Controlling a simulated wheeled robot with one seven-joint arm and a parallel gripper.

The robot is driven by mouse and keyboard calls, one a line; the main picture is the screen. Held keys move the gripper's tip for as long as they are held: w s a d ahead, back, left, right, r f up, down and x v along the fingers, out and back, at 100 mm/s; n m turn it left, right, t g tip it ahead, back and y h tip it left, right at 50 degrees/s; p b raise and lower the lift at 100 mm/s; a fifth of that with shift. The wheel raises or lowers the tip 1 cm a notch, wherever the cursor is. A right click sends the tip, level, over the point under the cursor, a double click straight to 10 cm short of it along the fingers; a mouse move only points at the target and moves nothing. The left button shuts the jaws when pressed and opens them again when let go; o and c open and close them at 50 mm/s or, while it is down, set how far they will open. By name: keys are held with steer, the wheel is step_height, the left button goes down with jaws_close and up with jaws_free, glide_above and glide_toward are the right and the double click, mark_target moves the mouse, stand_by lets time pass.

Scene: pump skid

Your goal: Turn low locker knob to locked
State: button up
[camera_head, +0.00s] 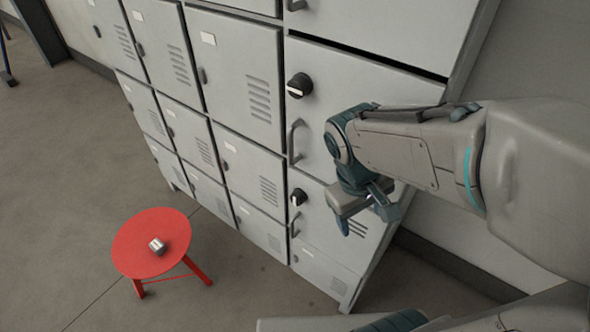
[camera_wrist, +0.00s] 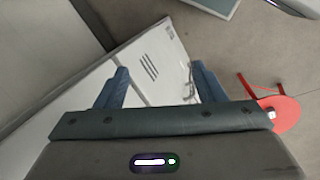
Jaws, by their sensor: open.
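The low locker knob (camera_head: 298,197) is a black knob with a light pointer mark, on the lower right locker door (camera_head: 325,222). A curved grey handle (camera_head: 294,224) sits just below it. A second black knob (camera_head: 299,86) is on the larger door above. My gripper (camera_head: 366,222) is to the right of the low knob, in front of the locker, apart from it and empty. In the wrist view my gripper's two blue fingers (camera_wrist: 160,88) are spread wide, with a pale locker face (camera_wrist: 150,62) beyond them. I cannot make out the low knob in the wrist view.
A red round stool (camera_head: 135,240) with a small metallic object (camera_head: 157,246) on it stands on the floor at the lower left. It also shows in the wrist view (camera_wrist: 287,112). More grey lockers (camera_head: 190,110) stand left of the knobs. Floor around the stool is clear.

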step_height(320, 180, down, 8)
steer(key=w+a+f+n+h+b, duration=0.1)
steer(key=w+a+n+h+b, duration=0.1)
steer(key=n+h+b, duration=0.3)
steer(key=n+t+h+b, duration=0.4)
steer(key=n+t+b, duration=0.5)
steer(key=n+t, duration=0.7)
glide_toward(295, 200)
steer(key=w+d, duration=0.1)
steer(key=w, duration=0.1)
steer(key=w+d+r+n+g+b, duration=0.1)
steer(key=w+d, duration=0.1)
steer(key=w, duration=0.1)
steer(key=w+d+n+g+b, duration=0.1)
steer(key=w+d, duration=0.1)
steer(key=shift+w+d+r, duration=0.1)
steer(key=shift+w+r, duration=0.2)
steer(key=shift+w, duration=0.05)
steer(key=shift+c, duration=0.3)
steer(key=c, duration=0.9)
